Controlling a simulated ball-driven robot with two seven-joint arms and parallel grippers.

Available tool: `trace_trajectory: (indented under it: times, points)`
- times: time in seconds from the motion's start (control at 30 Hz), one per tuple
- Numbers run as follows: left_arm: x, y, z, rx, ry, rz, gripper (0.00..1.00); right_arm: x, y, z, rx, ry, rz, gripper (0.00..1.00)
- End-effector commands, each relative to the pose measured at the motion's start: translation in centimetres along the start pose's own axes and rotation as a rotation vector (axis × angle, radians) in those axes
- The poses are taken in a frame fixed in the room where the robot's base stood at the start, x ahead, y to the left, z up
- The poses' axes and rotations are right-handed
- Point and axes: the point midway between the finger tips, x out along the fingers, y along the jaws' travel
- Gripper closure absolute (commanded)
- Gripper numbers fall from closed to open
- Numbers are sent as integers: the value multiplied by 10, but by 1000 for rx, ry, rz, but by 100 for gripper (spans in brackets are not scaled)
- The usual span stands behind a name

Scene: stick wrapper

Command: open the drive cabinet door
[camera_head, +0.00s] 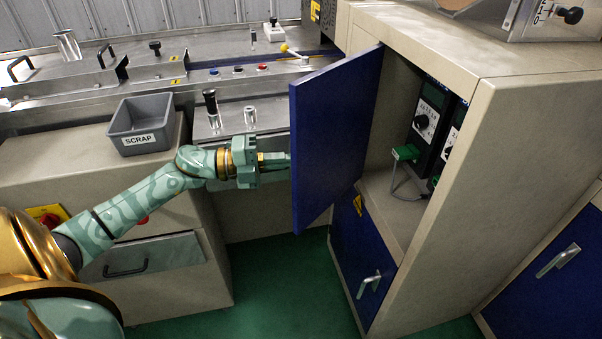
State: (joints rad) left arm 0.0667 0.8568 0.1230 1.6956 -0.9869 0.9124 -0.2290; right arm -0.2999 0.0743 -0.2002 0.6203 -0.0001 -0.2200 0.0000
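The drive cabinet (505,170) is a beige box at the right. Its blue door (335,135) stands swung well open toward the left, and the inside shows dark drive units (432,125) with dials. My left gripper (288,161) reaches in from the left and is at the door's free edge. Its fingertips are partly hidden by the door, so I cannot tell whether it grips anything. The door's outer face and any handle on it are hidden. My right gripper does not show.
A lower blue door (362,250) with a metal handle is shut below the opening. A grey SCRAP bin (141,125) stands on the beige machine at the left. Another blue door (545,285) is at the lower right. Green floor (275,285) lies clear between.

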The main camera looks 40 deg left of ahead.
Motion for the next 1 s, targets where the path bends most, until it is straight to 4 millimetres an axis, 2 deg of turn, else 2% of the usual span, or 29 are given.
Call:
trace_trajectory:
  times: [0.3, 0.8, 0.9, 1.0]
  points:
    - [-11, 2, 18, -2, 0, 1, 100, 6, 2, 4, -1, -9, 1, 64]
    - [-12, 1, 19, -2, 0, 1, 100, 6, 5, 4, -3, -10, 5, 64]
    - [-12, -5, 20, 0, 0, 0, 100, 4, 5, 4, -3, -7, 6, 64]
    - [-12, -21, 20, 3, 1, -1, 100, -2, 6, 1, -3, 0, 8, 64]
